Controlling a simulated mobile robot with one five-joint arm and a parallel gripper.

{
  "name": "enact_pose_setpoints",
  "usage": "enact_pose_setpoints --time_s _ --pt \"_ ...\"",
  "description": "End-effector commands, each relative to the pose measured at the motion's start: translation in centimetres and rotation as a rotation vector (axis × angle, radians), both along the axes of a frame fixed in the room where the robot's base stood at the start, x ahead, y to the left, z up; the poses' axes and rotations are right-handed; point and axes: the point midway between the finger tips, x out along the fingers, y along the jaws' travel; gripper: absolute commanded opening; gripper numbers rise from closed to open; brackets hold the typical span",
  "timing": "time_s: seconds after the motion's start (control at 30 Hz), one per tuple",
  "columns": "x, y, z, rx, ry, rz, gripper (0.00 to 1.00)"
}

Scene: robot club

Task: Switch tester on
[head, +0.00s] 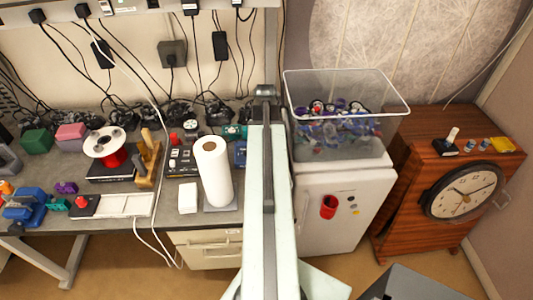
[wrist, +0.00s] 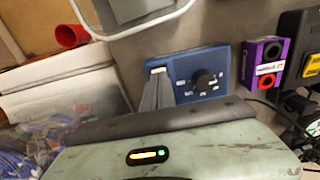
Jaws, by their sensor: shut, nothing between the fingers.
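The tester appears to be the blue box with a round black dial (wrist: 198,82) in the wrist view. White markings surround the dial, and a small light piece sits at its left edge. In the head view a blue piece (head: 240,155), probably the same box, shows beside my arm and is mostly hidden by it. My gripper (wrist: 154,88) is shut and empty, with its grey fingertips at the left side of the blue box. I cannot tell whether they touch it. In the head view my gripper (head: 265,92) is at the far end of my arm, above the bench's right end.
A purple box (wrist: 266,62) and a black-and-yellow device (wrist: 300,75) stand close beside the blue box. A white paper roll (head: 214,172) stands left of my arm. A clear bin (head: 345,95) sits on a white cabinet (head: 345,190) to the right. Cables hang behind the bench.

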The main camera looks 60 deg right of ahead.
Motion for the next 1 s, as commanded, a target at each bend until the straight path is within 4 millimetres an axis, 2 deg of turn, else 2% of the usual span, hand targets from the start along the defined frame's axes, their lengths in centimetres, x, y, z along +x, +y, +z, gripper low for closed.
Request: enact_pose_setpoints --time_s 1.0 --pt "0.0 0.0 -1.5 0.0 0.0 0.0 0.0"
